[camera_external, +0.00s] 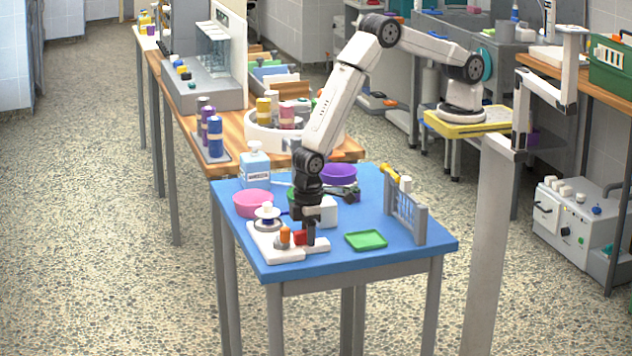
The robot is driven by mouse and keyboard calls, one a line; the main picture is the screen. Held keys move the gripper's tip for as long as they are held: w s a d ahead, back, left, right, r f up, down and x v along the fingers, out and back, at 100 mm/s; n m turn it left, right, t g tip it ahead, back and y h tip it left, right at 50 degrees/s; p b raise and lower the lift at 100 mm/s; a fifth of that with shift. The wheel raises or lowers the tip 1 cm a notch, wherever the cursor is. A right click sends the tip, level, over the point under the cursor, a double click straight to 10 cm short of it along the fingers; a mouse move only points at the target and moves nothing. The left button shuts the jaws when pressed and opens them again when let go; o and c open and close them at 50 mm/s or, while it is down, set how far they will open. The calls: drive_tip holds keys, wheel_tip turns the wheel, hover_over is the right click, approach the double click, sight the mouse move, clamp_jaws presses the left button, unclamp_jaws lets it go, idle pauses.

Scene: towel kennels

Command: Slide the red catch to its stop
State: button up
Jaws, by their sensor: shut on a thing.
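The red catch (300,237) sits on a white base (268,246) near the front left of the blue table. My gripper (309,240) points down at the base and is shut on the red catch, whose right side it partly covers. An orange knob (284,236) stands just left of the catch. The catch's track and its stop are too small or hidden to make out.
A pink bowl (252,203), a white bottle (256,165) and a purple bowl (338,174) stand behind. A green tray (366,240) lies to the right, beside a grey rack (405,213). The front right of the blue table (425,246) is clear.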

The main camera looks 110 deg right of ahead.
drive_tip(key=shift+s, duration=1.4)
drive_tip(key=o, duration=1.3)
drive_tip(key=shift+o, duration=0.2)
drive_tip(key=shift+w+r, duration=0.1)
drive_tip(key=shift+r, duration=0.1)
wheel_tip(320, 180, up, 10)
drive_tip(key=shift+f, duration=0.2)
idle(0.5)
